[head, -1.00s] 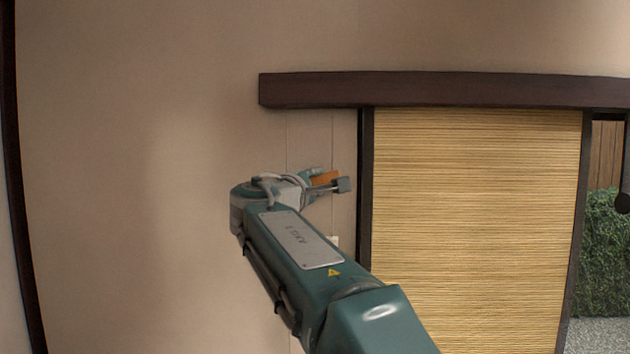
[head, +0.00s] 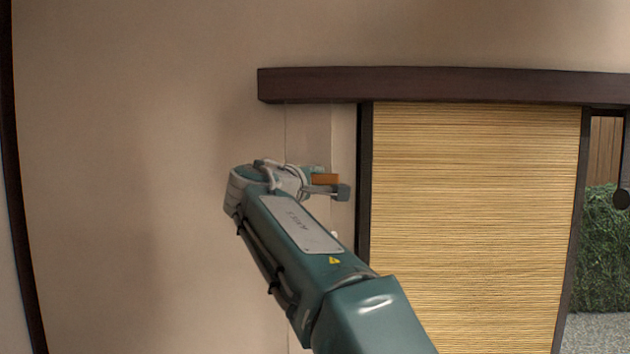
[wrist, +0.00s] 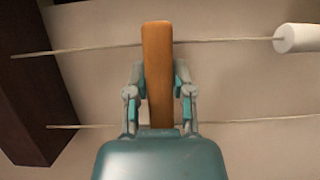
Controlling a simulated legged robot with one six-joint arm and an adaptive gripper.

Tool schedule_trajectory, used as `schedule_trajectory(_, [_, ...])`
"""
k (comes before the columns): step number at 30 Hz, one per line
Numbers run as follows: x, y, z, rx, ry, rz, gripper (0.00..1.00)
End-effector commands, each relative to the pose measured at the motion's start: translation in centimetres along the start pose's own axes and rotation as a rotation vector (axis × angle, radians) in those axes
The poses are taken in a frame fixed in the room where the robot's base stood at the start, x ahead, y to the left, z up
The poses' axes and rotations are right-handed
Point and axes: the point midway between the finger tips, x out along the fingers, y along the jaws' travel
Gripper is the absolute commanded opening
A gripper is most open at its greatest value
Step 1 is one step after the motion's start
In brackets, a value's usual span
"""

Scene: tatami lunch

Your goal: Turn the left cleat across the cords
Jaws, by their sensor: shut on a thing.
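The orange-brown wooden cleat (wrist: 158,50) stands upright in the wrist view, between the two fingers of my gripper (wrist: 160,76). My gripper is shut on it. The cleat lies roughly square across the upper cord (wrist: 100,47), passing in front of it. Its lower end comes down near the line of the lower cord (wrist: 90,126), where my gripper hides the crossing. In the head view the cleat (head: 325,179) looks level beside my gripper (head: 328,187), close to the wall left of the blind.
A white cord end (wrist: 297,38) hangs on the upper cord. A dark beam (head: 440,86) runs above, and its end (wrist: 30,85) fills the left of the wrist view. The bamboo blind (head: 470,230) stands right of my arm. The wall (head: 120,180) at left is bare.

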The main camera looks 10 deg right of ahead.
Motion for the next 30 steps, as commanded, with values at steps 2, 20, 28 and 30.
schedule_trajectory(2, [0.1, -0.8, -0.1, -0.005, -0.005, -0.015, 0.0])
schedule_trajectory(20, [-1.2, -0.2, -0.1, -0.002, 0.0, -0.005, 0.66])
schedule_trajectory(28, [-6.7, -0.3, -0.3, -0.004, 0.003, -0.006, 0.66])
schedule_trajectory(30, [-8.1, -0.4, -0.3, -0.003, 0.002, -0.007, 0.66])
